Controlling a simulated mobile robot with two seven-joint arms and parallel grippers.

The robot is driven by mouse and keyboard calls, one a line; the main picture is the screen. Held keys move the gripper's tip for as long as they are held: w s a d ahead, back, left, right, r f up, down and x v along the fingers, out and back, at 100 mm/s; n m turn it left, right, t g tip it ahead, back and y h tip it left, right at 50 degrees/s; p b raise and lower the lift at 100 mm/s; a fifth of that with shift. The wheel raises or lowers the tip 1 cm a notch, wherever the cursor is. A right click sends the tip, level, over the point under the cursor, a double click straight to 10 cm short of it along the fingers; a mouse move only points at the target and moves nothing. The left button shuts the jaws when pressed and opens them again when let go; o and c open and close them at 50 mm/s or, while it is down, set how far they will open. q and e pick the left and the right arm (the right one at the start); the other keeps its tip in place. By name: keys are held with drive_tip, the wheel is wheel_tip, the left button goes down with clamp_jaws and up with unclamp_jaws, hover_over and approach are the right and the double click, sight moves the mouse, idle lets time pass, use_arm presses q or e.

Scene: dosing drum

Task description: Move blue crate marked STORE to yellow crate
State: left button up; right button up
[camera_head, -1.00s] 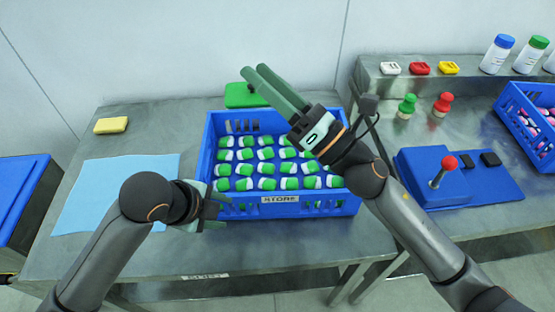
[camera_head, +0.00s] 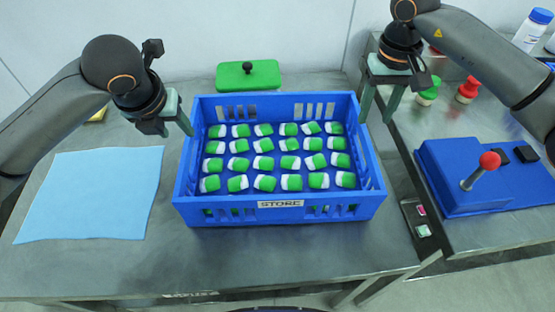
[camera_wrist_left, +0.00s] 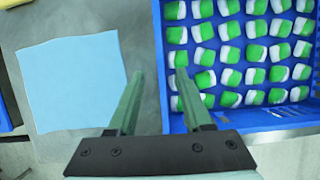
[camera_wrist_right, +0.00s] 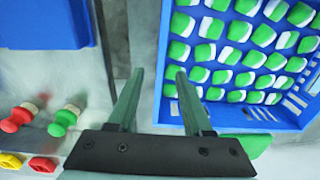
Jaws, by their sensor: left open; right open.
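The blue crate marked STORE (camera_head: 281,214) stands on the steel table, filled with rows of green-and-white pieces (camera_head: 263,162). My left gripper (camera_head: 170,126) is open at the crate's left wall. In the left wrist view, its fingers (camera_wrist_left: 160,73) point down on either side of the line of that wall (camera_wrist_left: 160,50). My right gripper (camera_head: 379,108) is open at the right wall, and the right wrist view shows its fingers (camera_wrist_right: 160,72) likewise around the wall line. I cannot tell whether any finger touches the crate. No yellow crate is in view.
A light blue cloth (camera_head: 92,195) lies left of the crate. A green lid-like block with a black knob (camera_head: 248,77) is behind it. A blue joystick box (camera_head: 455,180), a red stamper (camera_head: 467,90) and a green one (camera_head: 429,92) stand on the right bench. The table front is clear.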

sight(192, 145)
drive_tip(key=shift+s, duration=0.1)
use_arm(q)
drive_tip(key=shift+w+f, duration=0.1)
drive_tip(key=shift+f, duration=0.4)
use_arm(e)
drive_tip(key=shift+f, duration=0.55)
use_arm(q)
drive_tip(key=x, duration=1.1)
drive_tip(key=shift+w+f, duration=0.15)
drive_tip(key=shift+w, duration=0.05)
use_arm(e)
wheel_tip(192, 145, down, 11)
drive_tip(key=shift+a+f, duration=0.1)
drive_tip(key=shift+f, duration=0.1)
use_arm(q)
clamp_jaws()
use_arm(e)
clamp_jaws()
use_arm(q)
drive_tip(key=shift+w+r, duration=0.15)
drive_tip(key=shift+r, duration=0.2)
use_arm(e)
drive_tip(key=shift+w+r, duration=0.2)
drive_tip(key=shift+r, duration=0.1)
